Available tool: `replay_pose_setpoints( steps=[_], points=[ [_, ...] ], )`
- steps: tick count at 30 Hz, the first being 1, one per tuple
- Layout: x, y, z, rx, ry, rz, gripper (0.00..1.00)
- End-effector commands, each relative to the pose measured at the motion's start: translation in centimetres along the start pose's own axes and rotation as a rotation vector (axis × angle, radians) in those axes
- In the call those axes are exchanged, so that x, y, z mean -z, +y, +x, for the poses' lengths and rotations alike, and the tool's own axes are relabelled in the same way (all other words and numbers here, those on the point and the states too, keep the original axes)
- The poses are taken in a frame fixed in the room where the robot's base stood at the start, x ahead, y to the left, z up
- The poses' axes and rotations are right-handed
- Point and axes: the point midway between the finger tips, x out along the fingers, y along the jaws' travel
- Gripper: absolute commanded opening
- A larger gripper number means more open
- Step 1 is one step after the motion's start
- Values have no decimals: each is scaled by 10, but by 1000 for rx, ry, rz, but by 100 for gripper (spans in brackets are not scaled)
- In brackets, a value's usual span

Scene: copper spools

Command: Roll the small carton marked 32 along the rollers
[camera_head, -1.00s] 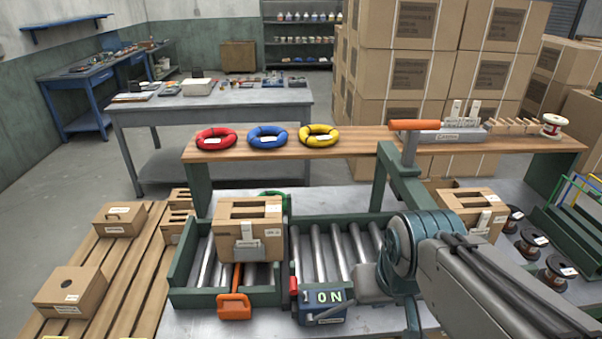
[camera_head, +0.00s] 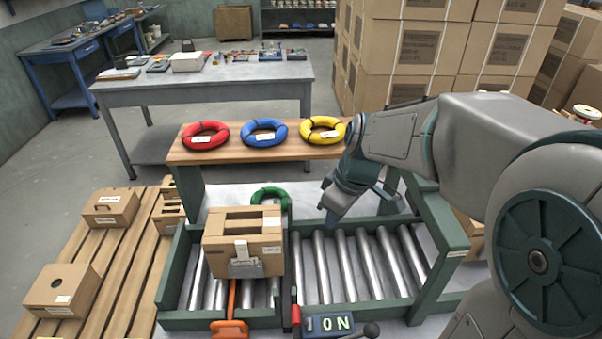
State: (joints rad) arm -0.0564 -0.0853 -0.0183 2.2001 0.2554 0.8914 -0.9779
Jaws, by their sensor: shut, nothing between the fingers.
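A small brown carton (camera_head: 243,238) with open slots on top and a clip-like label on its front sits on the left section of the roller conveyor (camera_head: 340,268). Its printed marks are too small to read, so I cannot tell whether it is the one marked 32. My gripper (camera_head: 330,214) is shut and empty. It hangs above the far side of the rollers, to the right of the carton and apart from it. My arm comes in from the right and hides part of the bench.
Red (camera_head: 205,135), blue (camera_head: 264,132) and yellow (camera_head: 322,130) coils lie on the wooden shelf behind. Other cartons (camera_head: 110,207) stand on the slatted pallet at left. The right rollers are bare.

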Motion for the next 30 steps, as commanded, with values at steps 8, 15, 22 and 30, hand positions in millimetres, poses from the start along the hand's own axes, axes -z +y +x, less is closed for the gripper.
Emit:
replay_pose_setpoints(
  steps=[8,15,22,30],
  points=[
    [60,31,48,138,42,-448,0],
    [82,42,76,181,82,-652,0],
    [83,43,86,186,89,-681,0],
    [79,44,100,186,89,-680,0]
  ],
)
